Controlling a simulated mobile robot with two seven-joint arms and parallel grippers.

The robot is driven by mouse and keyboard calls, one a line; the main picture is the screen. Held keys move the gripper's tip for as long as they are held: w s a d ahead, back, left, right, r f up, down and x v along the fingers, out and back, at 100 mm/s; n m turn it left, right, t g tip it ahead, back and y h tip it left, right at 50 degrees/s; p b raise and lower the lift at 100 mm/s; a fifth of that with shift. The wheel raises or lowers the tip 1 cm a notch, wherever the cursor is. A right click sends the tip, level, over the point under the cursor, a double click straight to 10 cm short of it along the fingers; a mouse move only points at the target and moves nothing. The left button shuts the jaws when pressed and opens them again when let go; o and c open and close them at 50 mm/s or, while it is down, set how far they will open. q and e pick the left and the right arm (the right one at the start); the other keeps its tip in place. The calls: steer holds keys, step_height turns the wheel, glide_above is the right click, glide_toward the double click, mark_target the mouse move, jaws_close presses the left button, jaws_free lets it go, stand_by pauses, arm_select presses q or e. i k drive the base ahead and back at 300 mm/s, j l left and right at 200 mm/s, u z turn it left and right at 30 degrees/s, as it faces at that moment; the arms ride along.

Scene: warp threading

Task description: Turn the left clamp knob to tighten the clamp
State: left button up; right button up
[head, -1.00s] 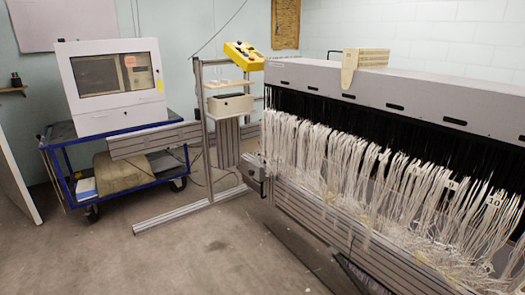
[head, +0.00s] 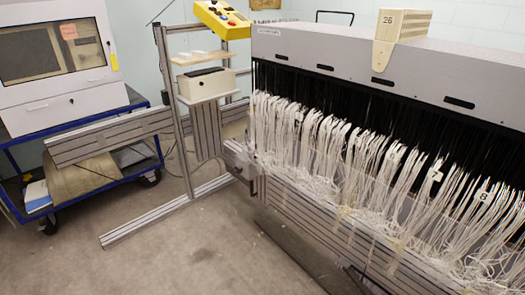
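The threading machine's long aluminium rail (head: 310,205) runs from the middle of the head view down to the lower right. At its left end sits a small grey block (head: 238,160) with dark details, which may be the left clamp. I cannot make out a knob on it clearly at this size. Bundles of white warp threads (head: 300,140) hang just right of the block, in front of black strands. Neither of my grippers is in the view.
A blue cart (head: 150,160) with a white cabinet (head: 60,70) stands at the left. An aluminium stand (head: 165,90) holds a yellow button panel (head: 222,18); its foot bar (head: 150,225) lies across the floor. The concrete floor (head: 210,260) in front is clear.

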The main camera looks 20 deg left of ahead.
mark_target(238, 170)
steer(key=i+j, duration=0.4)
steer(key=i+j+z, duration=0.15)
steer(key=i+j, duration=0.3)
steer(key=j, duration=0.2)
steer(key=i+j, duration=0.4)
steer(key=j, duration=0.15)
